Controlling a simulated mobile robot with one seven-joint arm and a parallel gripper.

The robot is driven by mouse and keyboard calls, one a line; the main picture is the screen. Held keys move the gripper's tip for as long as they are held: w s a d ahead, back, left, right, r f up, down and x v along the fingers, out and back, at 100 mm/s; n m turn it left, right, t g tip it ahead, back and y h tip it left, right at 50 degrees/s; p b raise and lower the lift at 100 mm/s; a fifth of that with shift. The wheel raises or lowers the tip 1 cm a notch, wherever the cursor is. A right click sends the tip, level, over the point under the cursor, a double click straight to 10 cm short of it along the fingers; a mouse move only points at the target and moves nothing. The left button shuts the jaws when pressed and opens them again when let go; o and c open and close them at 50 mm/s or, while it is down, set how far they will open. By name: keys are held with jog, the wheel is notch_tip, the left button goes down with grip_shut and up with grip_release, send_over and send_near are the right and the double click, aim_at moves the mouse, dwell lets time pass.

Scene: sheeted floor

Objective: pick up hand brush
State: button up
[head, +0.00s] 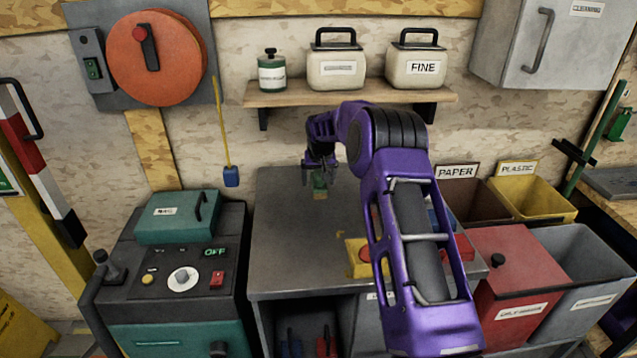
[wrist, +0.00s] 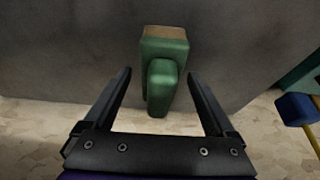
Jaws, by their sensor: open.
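The hand brush, a green block with a brown edge and a rounded green handle, stands out in the wrist view (wrist: 163,80) on the grey bench top. It lies between my two fingers, with a visible gap on either side. In the head view the brush (head: 320,187) shows small at the back of the bench, partly hidden by my gripper (head: 320,174). My gripper is open and points down over it. The wrist view also shows my gripper (wrist: 159,74), its dark fingers apart and nothing held.
The grey bench (head: 285,235) is bare at left. A yellow tray (head: 354,258) sits at its front right, partly behind my arm. A shelf (head: 350,96) with containers is on the wall above. A blue-ended yellow tool (head: 231,177) hangs left of the bench.

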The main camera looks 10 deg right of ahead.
aim_at(318, 173)
jog(key=shift+c, duration=0.2)
grip_shut()
dwell(0.3)
jog(key=shift+s+r, duration=0.15)
jog(key=shift+r, duration=0.3)
notch_tip(318, 173, up, 6)
jog(key=shift+r, duration=0.15)
jog(key=s+a+b, duration=0.1)
jog(key=s+b, duration=0.1)
jog(key=s, duration=1.7)
jog(key=shift+s+a+b, duration=0.25)
jog(key=shift+s+b, duration=0.05)
jog(key=shift+b, duration=0.05)
